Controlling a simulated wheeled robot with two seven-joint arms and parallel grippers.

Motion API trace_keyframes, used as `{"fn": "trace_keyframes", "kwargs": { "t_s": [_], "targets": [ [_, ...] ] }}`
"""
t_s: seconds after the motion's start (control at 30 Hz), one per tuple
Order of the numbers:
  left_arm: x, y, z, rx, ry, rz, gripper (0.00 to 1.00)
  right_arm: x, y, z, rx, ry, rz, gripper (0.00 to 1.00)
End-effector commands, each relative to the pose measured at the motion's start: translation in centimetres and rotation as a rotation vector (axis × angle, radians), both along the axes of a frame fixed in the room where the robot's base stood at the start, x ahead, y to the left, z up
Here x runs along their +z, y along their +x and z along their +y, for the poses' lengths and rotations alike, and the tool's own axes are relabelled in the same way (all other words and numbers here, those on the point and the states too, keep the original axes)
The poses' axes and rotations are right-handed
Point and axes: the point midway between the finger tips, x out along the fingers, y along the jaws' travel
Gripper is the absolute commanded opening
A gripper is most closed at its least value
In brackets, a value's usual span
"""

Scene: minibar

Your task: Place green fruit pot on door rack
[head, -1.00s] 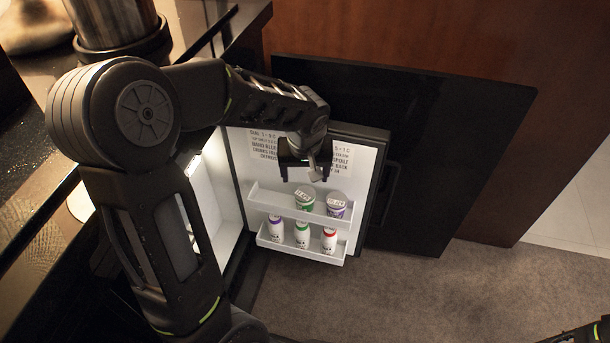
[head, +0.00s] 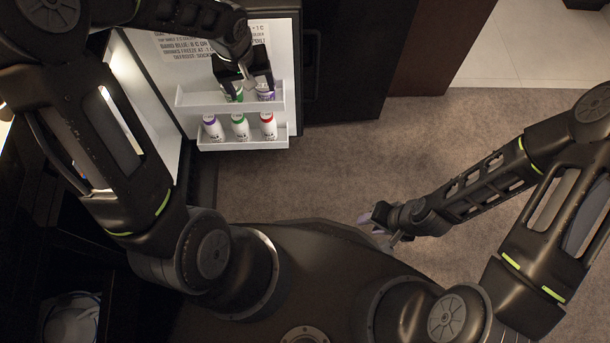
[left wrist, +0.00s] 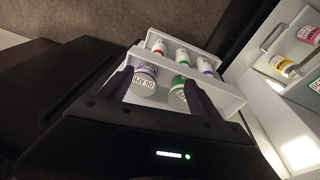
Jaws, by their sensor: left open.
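My left gripper (head: 249,88) is open at the rack. In the left wrist view both pots appear between its fingers, the green one close to the right finger. My right gripper (head: 378,226) looks open and empty over the floor.
The lower door rack (head: 245,143) holds small bottles with purple (head: 212,126), green (head: 240,125) and red (head: 268,124) caps. The fridge door stands open. Inside the fridge, bottles with yellow (left wrist: 282,63) and pink (left wrist: 309,35) labels show. The carpet (head: 330,160) is clear.

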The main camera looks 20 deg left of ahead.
Motion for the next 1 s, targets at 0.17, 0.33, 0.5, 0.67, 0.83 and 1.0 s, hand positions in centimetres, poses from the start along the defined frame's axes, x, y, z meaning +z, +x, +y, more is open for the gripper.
{"fn": "trace_keyframes", "kwargs": {
  "t_s": [0.17, 0.33, 0.5, 0.67, 0.83, 1.0],
  "targets": [
    [-10.6, -4.7, -10.0, -0.191, -0.197, 0.06, 0.73, 0.0, 0.0, 0.0, 0.0, 0.0, 0.0, 0.36],
    [-18.1, -12.1, -17.4, -0.287, -0.318, 0.07, 0.73, 0.0, 0.0, 0.0, 0.0, 0.0, 0.0, 0.36],
    [-20.9, -16.9, -19.7, -0.321, -0.325, 0.07, 0.73, 0.0, 0.0, 0.0, 0.0, 0.0, 0.0, 0.36],
    [-21.3, -17.5, -19.9, -0.329, -0.318, 0.066, 0.73, 0.0, 0.0, 0.0, 0.0, 0.0, 0.0, 0.36],
    [-21.3, -17.4, -19.9, -0.329, -0.318, 0.065, 0.73, 0.0, 0.0, 0.0, 0.0, 0.0, 0.0, 0.36],
    [-21.3, -17.4, -19.9, -0.329, -0.318, 0.065, 0.73, 0.0, 0.0, 0.0, 0.0, 0.0, 0.0, 0.36]
  ]
}}
